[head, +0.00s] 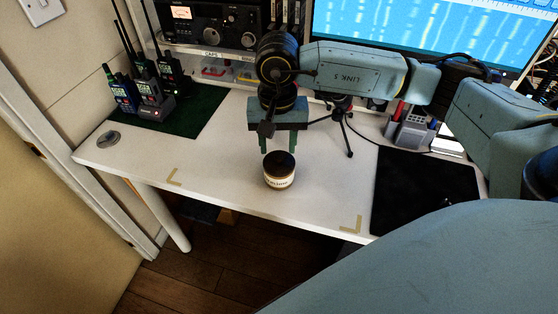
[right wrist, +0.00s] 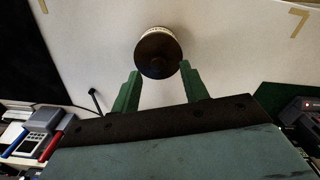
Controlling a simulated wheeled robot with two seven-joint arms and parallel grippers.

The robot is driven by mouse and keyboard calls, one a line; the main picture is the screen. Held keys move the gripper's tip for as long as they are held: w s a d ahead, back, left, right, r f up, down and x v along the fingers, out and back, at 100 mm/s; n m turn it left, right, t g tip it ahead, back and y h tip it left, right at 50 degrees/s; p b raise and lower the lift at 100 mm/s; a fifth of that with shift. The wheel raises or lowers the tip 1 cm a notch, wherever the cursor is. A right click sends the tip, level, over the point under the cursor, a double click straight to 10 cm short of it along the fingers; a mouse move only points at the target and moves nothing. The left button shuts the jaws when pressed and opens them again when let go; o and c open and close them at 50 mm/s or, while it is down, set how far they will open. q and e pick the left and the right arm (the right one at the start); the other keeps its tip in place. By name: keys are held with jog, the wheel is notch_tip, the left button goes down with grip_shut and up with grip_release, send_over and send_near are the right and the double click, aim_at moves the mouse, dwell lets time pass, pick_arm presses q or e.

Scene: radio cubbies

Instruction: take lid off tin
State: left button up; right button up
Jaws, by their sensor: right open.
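The tin (head: 279,177) is a small round jar with a pale label and a dark lid (head: 280,161) on top. It stands upright on the white table near its front edge. The lid also shows from above in the right wrist view (right wrist: 158,54). My right gripper (head: 278,150) is open, its two green fingers pointing down just behind the tin. In the right wrist view the right gripper's fingertips (right wrist: 160,72) lie either side of the lid's near edge, with gaps showing. I cannot tell their exact height against the lid. My left gripper is not in view.
Handheld radios (head: 147,82) stand on a green mat (head: 198,118) at the left. A black mat (head: 415,190) lies at the right, with a grey organiser (head: 414,132) behind it. A small tripod (head: 346,130) stands right of the gripper. Tape corners mark the bare table (head: 225,165).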

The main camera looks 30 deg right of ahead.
aim_at(279, 156)
notch_tip(279, 156, down, 3)
jog(key=shift+s+d+f, duration=0.1)
jog(key=shift+s+f, duration=0.05)
jog(key=shift+c, duration=0.4)
grip_shut()
